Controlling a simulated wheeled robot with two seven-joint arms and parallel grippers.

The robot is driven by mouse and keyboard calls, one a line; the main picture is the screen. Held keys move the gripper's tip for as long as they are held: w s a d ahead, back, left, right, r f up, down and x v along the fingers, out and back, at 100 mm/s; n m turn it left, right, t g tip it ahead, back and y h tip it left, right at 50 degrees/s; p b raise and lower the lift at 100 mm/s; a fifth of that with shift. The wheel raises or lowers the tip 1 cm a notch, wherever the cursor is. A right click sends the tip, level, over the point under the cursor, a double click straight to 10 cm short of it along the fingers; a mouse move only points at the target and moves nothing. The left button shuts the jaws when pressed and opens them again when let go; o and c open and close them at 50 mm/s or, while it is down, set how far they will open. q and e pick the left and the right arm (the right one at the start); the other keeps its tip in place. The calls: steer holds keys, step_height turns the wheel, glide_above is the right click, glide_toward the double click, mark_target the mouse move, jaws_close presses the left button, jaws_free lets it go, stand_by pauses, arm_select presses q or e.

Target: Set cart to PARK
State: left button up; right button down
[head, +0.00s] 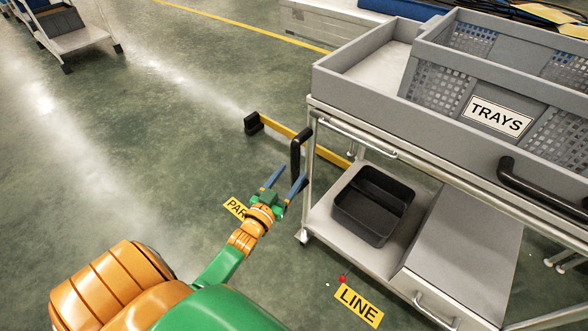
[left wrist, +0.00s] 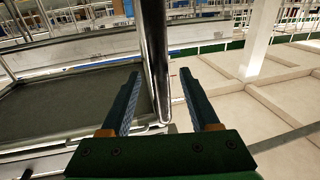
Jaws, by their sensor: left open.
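The grey-topped cart (head: 395,152) stands at the right in the head view, with a black upright handle (head: 295,157) by its left end. A yellow floor label (head: 234,205), partly hidden by my left gripper, shows the letters "PAR". A yellow LINE label (head: 358,305) lies on the floor by the cart's lower shelf. My left gripper (head: 291,175) is open, just left of the cart's corner post and by the handle's lower end. In the left wrist view a shiny metal post (left wrist: 156,55) appears between the open fingers (left wrist: 159,75); contact cannot be told. My right gripper is out of view.
A grey bin marked TRAYS (head: 497,115) sits on the cart's top. A black bin (head: 372,203) sits on its lower shelf. A yellow floor bar with a black end (head: 277,125) lies behind the handle. Open green floor (head: 150,130) extends left.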

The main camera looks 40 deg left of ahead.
mark_target(293, 172)
arm_select(q)
steer(key=w, duration=0.3)
steer(key=shift+w+a+f, duration=0.15)
steer(key=shift+w+a, duration=0.05)
steer(key=shift+w, duration=0.05)
jaws_close()
stand_by(1.1)
